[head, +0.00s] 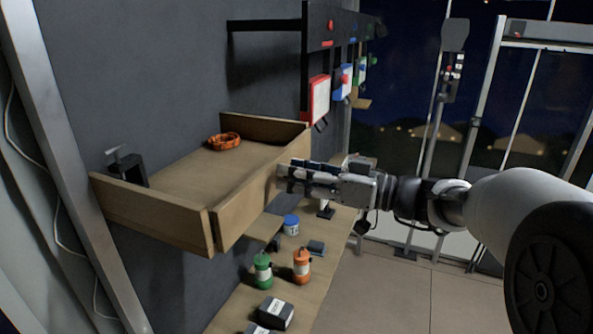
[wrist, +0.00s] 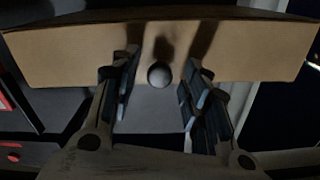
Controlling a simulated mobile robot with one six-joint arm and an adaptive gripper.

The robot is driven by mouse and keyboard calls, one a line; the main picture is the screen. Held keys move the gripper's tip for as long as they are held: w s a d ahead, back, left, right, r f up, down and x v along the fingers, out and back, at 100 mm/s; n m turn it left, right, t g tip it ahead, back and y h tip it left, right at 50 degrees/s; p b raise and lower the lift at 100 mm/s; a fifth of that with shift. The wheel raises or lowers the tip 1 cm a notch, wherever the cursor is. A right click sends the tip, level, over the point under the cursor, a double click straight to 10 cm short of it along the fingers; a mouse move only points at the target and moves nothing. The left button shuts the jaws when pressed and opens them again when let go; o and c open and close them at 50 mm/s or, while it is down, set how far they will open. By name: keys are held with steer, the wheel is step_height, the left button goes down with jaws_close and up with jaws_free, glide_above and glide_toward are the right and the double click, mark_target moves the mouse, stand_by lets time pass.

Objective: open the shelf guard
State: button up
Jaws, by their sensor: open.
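The shelf guard (head: 243,208) is a plain wooden board along the front of the wall shelf (head: 180,175). It stands upright, and it spans most of the wrist view (wrist: 75,55). A round dark knob (wrist: 159,75) shows on its face near the board's lower edge in the wrist view. My gripper (head: 285,177) is at the guard's outer face, towards its right half in the head view. In the wrist view my gripper (wrist: 161,72) is open, with one finger on each side of the knob. Whether the fingers touch the board or knob is unclear.
Below, a bench holds a green bottle (head: 262,271), an orange bottle (head: 302,266), a blue-lidded jar (head: 291,225) and dark boxes (head: 276,313). Floor at right is clear.

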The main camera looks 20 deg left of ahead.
steer(key=shift+a, duration=0.15)
jaws_close()
stand_by(0.5)
